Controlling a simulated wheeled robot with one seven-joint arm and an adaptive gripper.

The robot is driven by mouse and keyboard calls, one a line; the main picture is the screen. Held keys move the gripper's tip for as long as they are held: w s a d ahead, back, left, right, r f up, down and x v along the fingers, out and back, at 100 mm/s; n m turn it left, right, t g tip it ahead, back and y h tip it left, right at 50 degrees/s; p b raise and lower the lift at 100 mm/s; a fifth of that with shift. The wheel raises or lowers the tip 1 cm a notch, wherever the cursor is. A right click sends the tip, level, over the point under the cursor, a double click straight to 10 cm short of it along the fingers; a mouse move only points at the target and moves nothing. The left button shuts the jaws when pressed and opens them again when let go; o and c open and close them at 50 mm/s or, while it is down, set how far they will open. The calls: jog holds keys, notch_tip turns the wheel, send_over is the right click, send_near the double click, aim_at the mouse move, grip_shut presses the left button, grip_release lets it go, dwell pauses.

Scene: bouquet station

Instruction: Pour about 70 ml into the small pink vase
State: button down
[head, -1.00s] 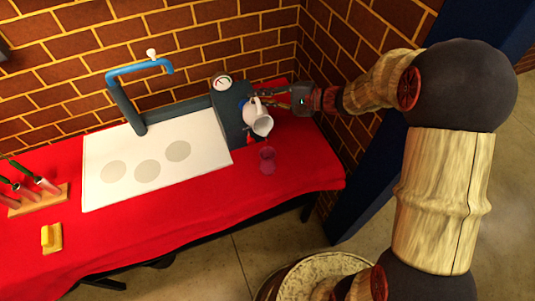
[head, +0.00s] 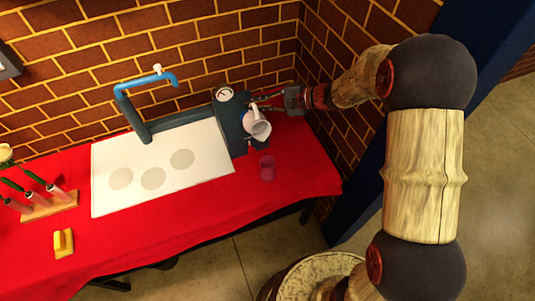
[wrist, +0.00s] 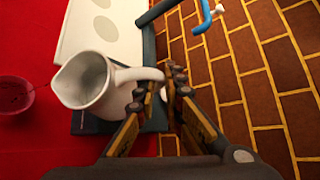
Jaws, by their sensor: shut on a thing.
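My gripper (wrist: 168,82) is shut on the handle of a white jug (wrist: 112,97). The jug also shows in the head view (head: 252,119), in front of a dark grey block with a round dial. It leans with its mouth toward the camera. Its inside looks pale grey, and I cannot tell the liquid level. The small pink vase (head: 267,170) stands upright on the red cloth, below the jug in the head view. In the wrist view the vase (wrist: 14,98) is at the left edge, apart from the jug's spout.
A white board (head: 205,190) with several grey discs lies left of the jug. A blue tap (head: 147,80) rises behind it. A brick wall (head: 220,40) closes the back.

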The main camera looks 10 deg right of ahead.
jog(key=shift+w+a+r+p, duration=0.15)
jog(key=shift+w+r+p, duration=0.25)
jog(key=shift+p, duration=0.4)
jog(key=shift+w+f+m+g+h+p, duration=0.1)
jog(key=shift+w+m+g+h+p, duration=0.05)
jog(key=shift+m+g+h+p, duration=0.2)
jog(key=shift+f, duration=0.25)
jog(key=shift+w+p, duration=0.15)
jog(key=shift+p, duration=0.6)
jog(key=shift+w+a+f+m+g+p, duration=0.1)
jog(key=shift+m+g+p, duration=0.15)
jog(key=shift+p, duration=0.2)
jog(key=shift+w+a+f+g+h+p, duration=0.15)
jog(key=shift+f+g+h+p, duration=0.1)
jog(key=shift+f+p, duration=0.2)
jog(key=shift+w+d+f+g+h+p, duration=0.1)
jog(key=shift+w+f+g+h+p, duration=0.15)
jog(key=shift+p, duration=0.2)
jog(key=shift+s, duration=0.1)
jog(key=shift+a+m+p, duration=0.1)
jog(key=shift+m+p, duration=0.2)
jog(key=shift+p, duration=0.45)
